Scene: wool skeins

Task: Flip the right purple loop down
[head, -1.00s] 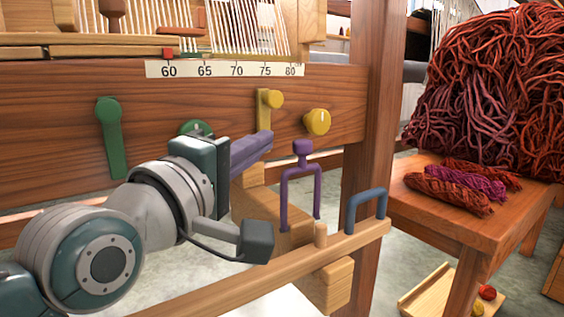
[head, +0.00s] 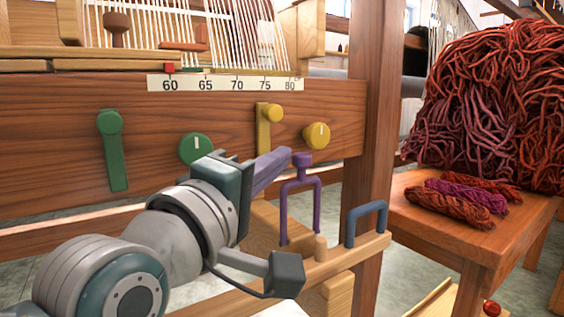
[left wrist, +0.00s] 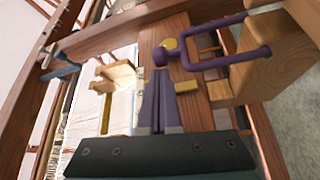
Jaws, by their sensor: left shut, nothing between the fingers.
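In the left wrist view the closed fingertips (left wrist: 160,78) are just short of the knob. I cannot tell whether they touch it. My right gripper is not in view.
A blue handle (head: 366,222) stands right of the loop on the rail (head: 345,252), near a short wooden peg (head: 321,247). Yellow (head: 316,135) and green (head: 194,149) knobs sit on the beam behind. A wooden table (head: 470,235) with skeins stands at the right.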

